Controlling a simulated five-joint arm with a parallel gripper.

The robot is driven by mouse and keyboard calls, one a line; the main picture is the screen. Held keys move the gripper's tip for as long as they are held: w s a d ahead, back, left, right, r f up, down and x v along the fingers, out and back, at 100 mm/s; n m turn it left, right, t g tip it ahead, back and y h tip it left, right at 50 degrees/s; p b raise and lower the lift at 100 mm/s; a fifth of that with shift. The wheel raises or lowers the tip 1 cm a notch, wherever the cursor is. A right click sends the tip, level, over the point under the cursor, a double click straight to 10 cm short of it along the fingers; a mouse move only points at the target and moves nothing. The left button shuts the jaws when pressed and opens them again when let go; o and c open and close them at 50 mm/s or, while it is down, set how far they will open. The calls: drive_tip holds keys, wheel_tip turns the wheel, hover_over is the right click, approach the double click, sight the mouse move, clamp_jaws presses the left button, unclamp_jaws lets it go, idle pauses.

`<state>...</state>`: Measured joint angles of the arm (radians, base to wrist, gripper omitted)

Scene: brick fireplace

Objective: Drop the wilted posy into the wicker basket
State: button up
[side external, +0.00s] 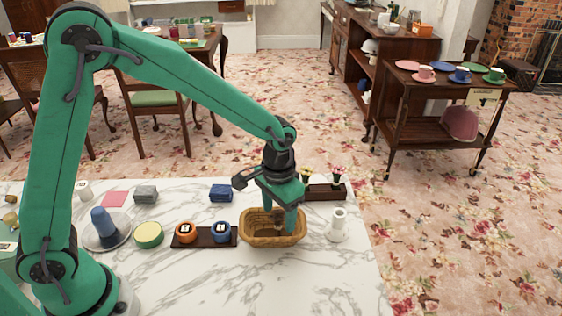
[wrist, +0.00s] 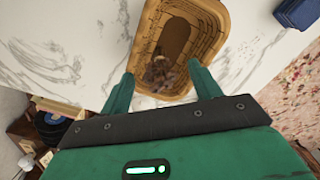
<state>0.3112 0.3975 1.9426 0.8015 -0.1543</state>
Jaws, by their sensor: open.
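The wicker basket (side external: 262,240) stands on the marble table, and its oval opening fills the top of the wrist view (wrist: 222,22). My gripper (side external: 286,222) points down into the basket's right part. In the wrist view my gripper (wrist: 162,72) is open, with its two fingers apart. A small brown, withered bunch, the wilted posy (wrist: 158,70), shows between the fingers within the basket's outline. Neither finger visibly grips it. I cannot tell whether it rests on the basket floor. In the side view the posy is mostly hidden by the gripper and basket rim.
A dark rack (side external: 328,192) with small flowers stands behind the basket. A white vase (side external: 338,224) is close to its right. A dark tray (side external: 205,237) with orange and blue round items is on the left. A blue folded block (side external: 221,193) lies behind.

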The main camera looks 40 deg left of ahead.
drive_tip(key=shift+r, duration=0.1)
drive_tip(key=shift+r, duration=3.8)
drive_tip(key=shift+s+a+r, duration=0.3)
drive_tip(key=shift+a+r, duration=0.1)
drive_tip(key=shift+r, duration=0.1)
drive_tip(key=s+a+r+t, duration=0.2)
drive_tip(key=s+a, duration=0.2)
drive_tip(key=s, duration=0.1)
drive_tip(key=s+a+r+n+t, duration=0.1)
drive_tip(key=s+a+r, duration=0.2)
drive_tip(key=s, duration=0.3)
drive_tip(key=s+a+r+t, duration=0.2)
drive_tip(key=s+a+r, duration=0.1)
drive_tip(key=s+a, duration=0.2)
drive_tip(key=shift+s+r+n+t, duration=0.3)
drive_tip(key=shift+s+n, duration=0.1)
drive_tip(key=shift+s, duration=0.25)
